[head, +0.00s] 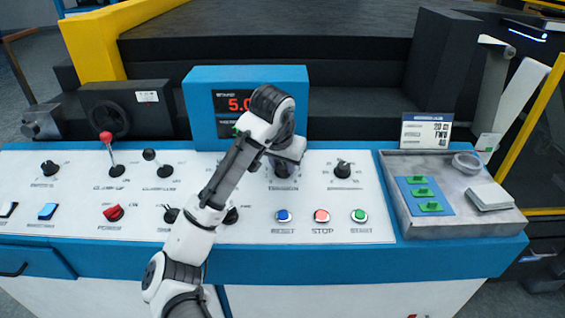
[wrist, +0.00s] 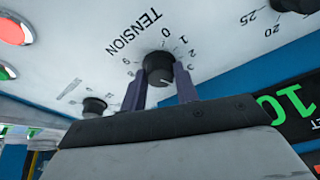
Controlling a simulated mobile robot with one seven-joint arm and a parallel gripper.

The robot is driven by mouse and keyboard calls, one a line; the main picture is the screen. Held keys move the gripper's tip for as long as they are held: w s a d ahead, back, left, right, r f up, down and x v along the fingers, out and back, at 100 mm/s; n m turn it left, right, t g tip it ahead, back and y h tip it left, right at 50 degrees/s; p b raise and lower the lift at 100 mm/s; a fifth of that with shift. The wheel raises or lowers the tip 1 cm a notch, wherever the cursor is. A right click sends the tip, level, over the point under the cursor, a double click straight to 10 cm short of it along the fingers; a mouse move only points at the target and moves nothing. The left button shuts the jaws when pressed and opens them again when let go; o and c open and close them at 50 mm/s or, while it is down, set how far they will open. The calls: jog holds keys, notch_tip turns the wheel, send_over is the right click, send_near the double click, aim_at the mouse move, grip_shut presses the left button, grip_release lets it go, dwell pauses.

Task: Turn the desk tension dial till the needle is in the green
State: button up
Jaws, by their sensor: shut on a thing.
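The tension dial (wrist: 158,66) is a black knob on the white desk panel, with TENSION and a ring of numbers printed around it. In the wrist view my gripper (wrist: 160,84) has one dark finger on each side of the knob, shut on it. In the head view my gripper (head: 285,166) is over the dial's spot, and my wrist hides much of the knob. A blue-framed display (head: 205,100) behind the desk shows red digits starting with 5, partly covered by my arm. I see no needle or green band clearly.
A grey tray (head: 460,225) with green pieces is at the right. Dark machinery (head: 340,115) stands behind the desk.

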jog(key=shift+m+h, duration=0.3)
jog(key=shift+m, duration=0.8)
jog(key=o, duration=1)
jog(key=shift+r, duration=0.1)
jog(key=v, duration=1.3)
jog(key=shift+r, duration=0.4)
